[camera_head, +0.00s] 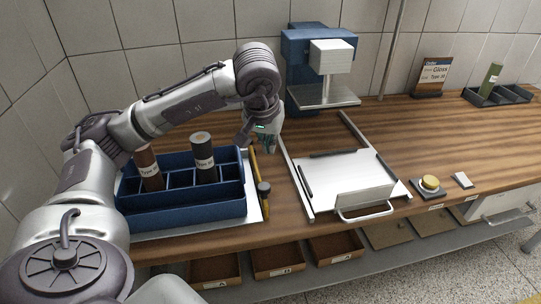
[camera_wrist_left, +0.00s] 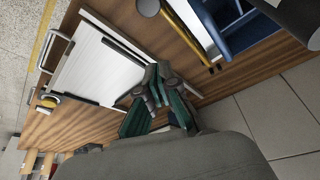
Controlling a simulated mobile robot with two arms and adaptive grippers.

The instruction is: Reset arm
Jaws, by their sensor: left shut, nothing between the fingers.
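My left arm reaches in from the left of the head view, bent over the blue divided box. My left gripper (camera_head: 268,143) points down beyond the box's right side, near the back left corner of the metal frame. Its fingers look shut and empty. In the left wrist view the gripper (camera_wrist_left: 154,90) shows dark green fingers close together, with the frame's white plate (camera_wrist_left: 92,65) behind them. The white plate also shows in the head view (camera_head: 346,174). My right gripper is not in view.
The blue box (camera_head: 190,213) holds a brown roll (camera_head: 149,170) and a dark roll (camera_head: 203,158). A yellow-handled tool (camera_head: 254,165) lies beside it. A blue and white machine (camera_head: 332,58) stands behind. A yellow button (camera_head: 430,183) sits right.

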